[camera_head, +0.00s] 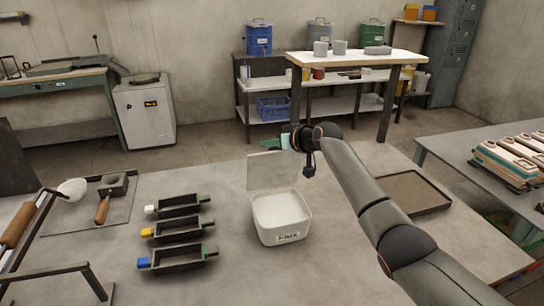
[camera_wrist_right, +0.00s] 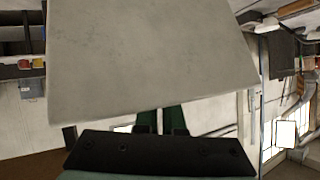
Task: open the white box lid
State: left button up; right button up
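The white box (camera_head: 268,232), labelled on its front, stands on the grey table with its top open. Its pale flat lid (camera_head: 268,172) stands upright at the box's back edge. The lid fills much of the right wrist view (camera_wrist_right: 150,60). My right gripper (camera_head: 275,145) is at the lid's upper edge, with its green fingers pointing left. In the wrist view the two fingers (camera_wrist_right: 160,121) lie close together, and the lid hides their tips. My left gripper is not in view.
Several black moulds (camera_head: 178,229) with coloured ends lie left of the box. A ladle with a wooden handle (camera_head: 18,224) rests on a stand at far left. A dark tray (camera_head: 412,192) lies at right, beyond my right arm.

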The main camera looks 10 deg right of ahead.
jog(key=shift+o, duration=1.4)
jog(key=shift+s+d+f, duration=0.2)
jog(key=shift+d+f, duration=0.05)
jog(key=shift+f, duration=0.5)
jog(key=o, duration=0.6)
jog(key=shift+a+r, duration=0.1)
jog(key=shift+r, duration=0.1)
jog(key=shift+o, duration=0.2)
jog(key=shift+s, duration=0.1)
jog(key=v, duration=1.2)
jog(key=shift+r, duration=0.2)
jog(key=shift+s, duration=0.1)
